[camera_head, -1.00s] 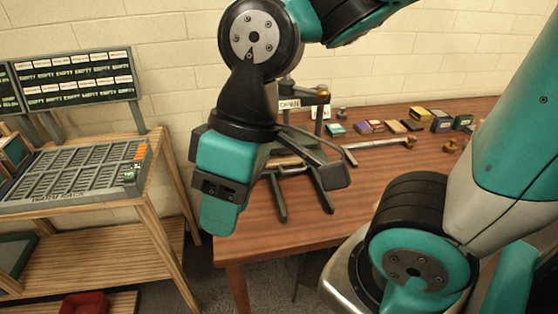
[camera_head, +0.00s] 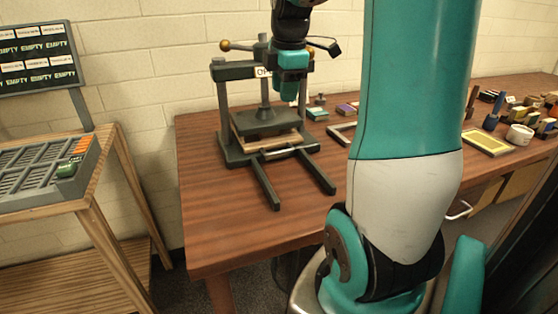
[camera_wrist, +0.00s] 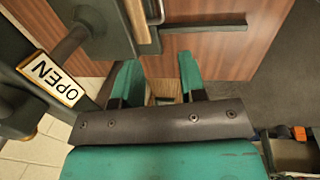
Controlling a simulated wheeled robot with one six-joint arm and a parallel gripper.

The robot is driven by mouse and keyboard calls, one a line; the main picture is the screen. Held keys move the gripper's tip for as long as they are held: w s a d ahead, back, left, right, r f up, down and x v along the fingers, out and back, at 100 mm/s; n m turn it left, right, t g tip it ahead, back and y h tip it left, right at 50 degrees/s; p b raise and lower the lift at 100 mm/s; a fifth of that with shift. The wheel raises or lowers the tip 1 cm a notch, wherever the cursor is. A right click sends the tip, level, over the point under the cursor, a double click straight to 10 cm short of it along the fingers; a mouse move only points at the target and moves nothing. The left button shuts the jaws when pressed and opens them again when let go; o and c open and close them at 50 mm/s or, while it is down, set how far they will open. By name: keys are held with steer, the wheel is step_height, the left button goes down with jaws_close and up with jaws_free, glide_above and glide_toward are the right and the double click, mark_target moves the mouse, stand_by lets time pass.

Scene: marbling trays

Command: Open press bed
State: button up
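The press (camera_head: 222,112) is a dark grey frame on the table, with a screw column and an upper plate (camera_head: 262,120). Its bed, a pale wooden board (camera_head: 250,141), sits under that plate, with a bar handle (camera_head: 282,153) along its front. Two bare rails (camera_head: 265,185) extend forward. My gripper (camera_head: 290,97) points down at the press's right side, above bed height. The wrist view shows its two teal fingers (camera_wrist: 159,72) apart, with nothing visibly held. An OPEN sign (camera_wrist: 53,77) on the press shows there; the sign (camera_head: 262,72) is partly hidden in the head view.
The wooden table (camera_head: 225,230) is clear in front of the rails. Small boxes, a yellow-framed tray (camera_head: 487,143) and a white bowl (camera_head: 519,135) stand at right. A rack with slots (camera_head: 40,172) stands at left. My arm hides the table's middle.

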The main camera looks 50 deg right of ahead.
mark_target(280, 152)
steer(key=f, duration=0.5)
steer(key=w+d+f+b, duration=0.1)
steer(key=f, duration=0.5)
steer(key=w+f, duration=0.1)
steer(key=f, duration=0.4)
steer(key=shift+w+d+f, duration=0.25)
steer(key=shift+f, duration=0.15)
jaws_close()
